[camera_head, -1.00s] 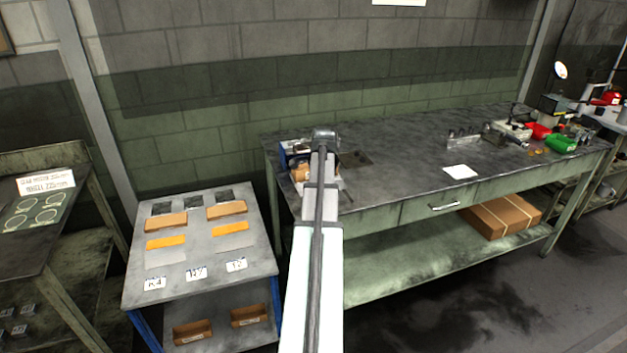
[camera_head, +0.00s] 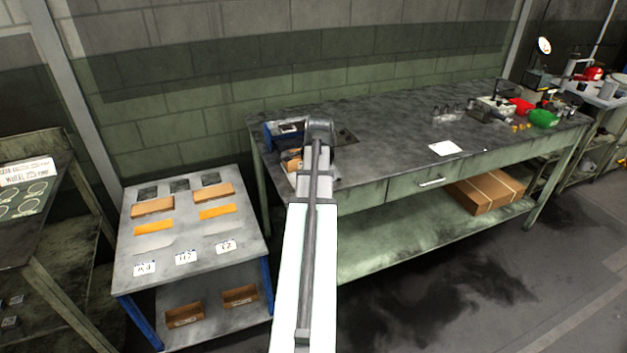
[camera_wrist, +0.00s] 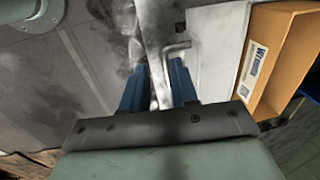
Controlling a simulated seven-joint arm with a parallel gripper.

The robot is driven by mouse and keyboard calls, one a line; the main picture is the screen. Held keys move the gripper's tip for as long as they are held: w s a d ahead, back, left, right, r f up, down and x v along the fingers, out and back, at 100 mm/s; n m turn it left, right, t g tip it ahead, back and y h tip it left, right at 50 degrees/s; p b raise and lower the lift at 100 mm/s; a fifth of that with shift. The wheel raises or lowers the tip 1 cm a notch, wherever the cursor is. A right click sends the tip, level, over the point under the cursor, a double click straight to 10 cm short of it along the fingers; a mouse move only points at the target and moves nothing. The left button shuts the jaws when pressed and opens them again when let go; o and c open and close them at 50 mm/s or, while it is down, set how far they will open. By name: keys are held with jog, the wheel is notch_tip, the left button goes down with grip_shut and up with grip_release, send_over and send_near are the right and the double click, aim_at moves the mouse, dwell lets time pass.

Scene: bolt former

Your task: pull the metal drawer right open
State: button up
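The long metal workbench (camera_head: 400,118) has a drawer front (camera_head: 410,188) with a pale bar handle (camera_head: 432,182); this front looks shut. Another front panel (camera_head: 362,196) lies left of it, partly behind my arm. My gripper is hidden behind my arm in the head view. In the wrist view its two blue fingers (camera_wrist: 160,68) stand apart, so it is open. A bent metal handle (camera_wrist: 177,46) shows right at the fingertips, beside a pale metal surface (camera_wrist: 207,55). I cannot tell whether the handle lies between the fingers.
In the wrist view a cardboard box (camera_wrist: 272,58) with a label stands close on the right, and floor (camera_wrist: 60,85) lies left. A small cart (camera_head: 240,185) stands left of the bench. A larger carton (camera_head: 485,192) sits on the bench's lower shelf. Floor in front is clear.

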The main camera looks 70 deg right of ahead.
jog(key=shift+o, duration=0.4)
jog(key=shift+w, duration=0.1)
jog(key=shift+r, duration=0.1)
jog(key=shift+r, duration=0.55)
notch_tip(320, 180, up, 12)
jog(key=s+a, duration=0.1)
jog(key=shift+s+a+r, duration=0.2)
jog(key=shift+s+a, duration=0.05)
jog(key=shift+s, duration=0.1)
